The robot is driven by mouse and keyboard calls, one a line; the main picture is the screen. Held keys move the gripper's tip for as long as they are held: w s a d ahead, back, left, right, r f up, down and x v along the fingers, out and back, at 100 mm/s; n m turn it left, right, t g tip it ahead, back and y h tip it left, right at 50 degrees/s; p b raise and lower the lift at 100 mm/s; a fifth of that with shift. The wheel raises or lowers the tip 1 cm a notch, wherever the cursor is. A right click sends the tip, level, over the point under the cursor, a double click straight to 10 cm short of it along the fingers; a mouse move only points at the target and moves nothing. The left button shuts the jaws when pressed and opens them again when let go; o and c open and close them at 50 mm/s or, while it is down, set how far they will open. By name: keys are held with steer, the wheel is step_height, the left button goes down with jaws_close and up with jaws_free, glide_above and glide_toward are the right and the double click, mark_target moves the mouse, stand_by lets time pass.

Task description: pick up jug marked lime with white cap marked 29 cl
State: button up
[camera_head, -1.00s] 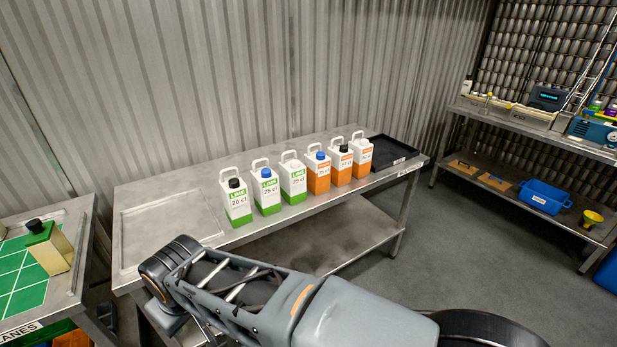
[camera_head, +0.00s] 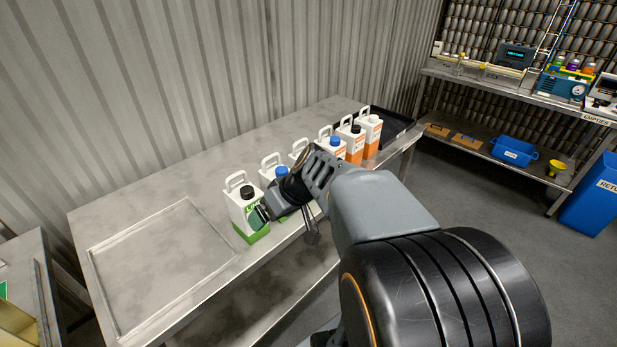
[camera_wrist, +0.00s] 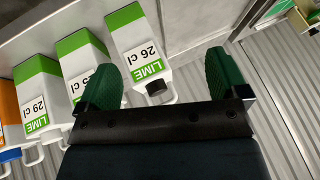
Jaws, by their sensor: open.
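The lime 29 cl jug (camera_wrist: 38,100), white with a green base, stands at the left of the wrist view, apart from my gripper. In the head view my arm hides most of it; its white top and handle (camera_head: 298,150) show. My gripper (camera_wrist: 158,78) is open, with two green finger pads. The lime 26 cl jug (camera_wrist: 138,45), black-capped, appears between the pads in the wrist view. The lime 25 cl jug (camera_wrist: 75,55) is partly behind the left pad. In the head view my gripper (camera_head: 264,211) is at the front of the 26 cl jug (camera_head: 240,210).
Several orange-based jugs (camera_head: 356,143) continue the row to the right, before a black tray (camera_head: 400,127). The left of the metal table (camera_head: 165,260) is clear. A shelf (camera_head: 480,135) with a blue bin (camera_head: 513,152) stands at right.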

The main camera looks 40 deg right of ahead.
steer(key=shift+o, duration=0.6)
steer(key=w+d+t+b, duration=0.1)
steer(key=w+d+t, duration=0.4)
steer(key=d, duration=0.7)
steer(key=shift+d+y, duration=0.3)
steer(key=shift+d, duration=0.1)
steer(key=d+t+h+b, duration=0.15)
steer(key=d+t, duration=0.25)
steer(key=d, duration=0.7)
steer(key=shift+t+h, duration=0.3)
steer(key=shift+h, duration=0.35)
steer(key=shift+d+r+p+x, duration=0.15)
steer(key=shift+p+x, duration=0.6)
steer(key=shift+x, duration=1.25)
steer(key=shift+d+r+p+x, duration=0.15)
steer(key=shift+p+x, duration=0.6)
steer(key=shift+x, duration=1.25)
steer(key=shift+d+p+x, duration=0.1)
steer(key=shift+p+x, duration=0.65)
steer(key=shift+x, duration=2.1)
steer(key=c, duration=1.3)
steer(key=shift+c, duration=0.5)
steer(key=shift+r, duration=0.1)
